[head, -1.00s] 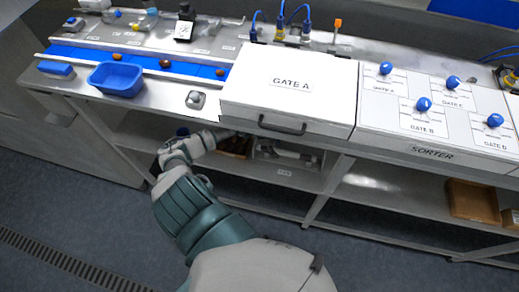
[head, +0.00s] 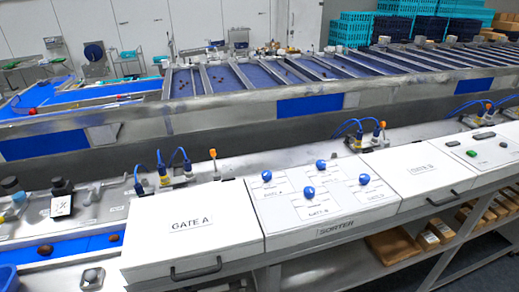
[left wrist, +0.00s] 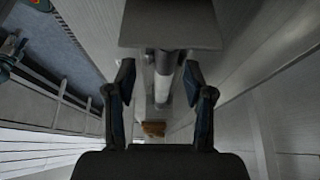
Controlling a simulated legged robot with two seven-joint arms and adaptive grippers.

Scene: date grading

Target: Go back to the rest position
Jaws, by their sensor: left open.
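My left gripper (left wrist: 160,85) shows in the left wrist view with its two dark fingers apart and nothing between them. Beyond the fingers are a grey plate and a pale cylindrical post, and a small brown thing (left wrist: 153,129) lies lower down, too small to tell. In the head view neither of my arms shows now. The Gate A box (head: 190,228) stands closed on the bench. The sorter panel (head: 325,195) beside it has several blue knobs.
A blue belt (head: 75,246) with dark dates runs at the lower left, with a blue tray (head: 8,278) at the edge. A lower shelf with cardboard boxes (head: 395,245) is at the right. Long conveyors (head: 240,80) and stacked crates (head: 375,30) stand behind.

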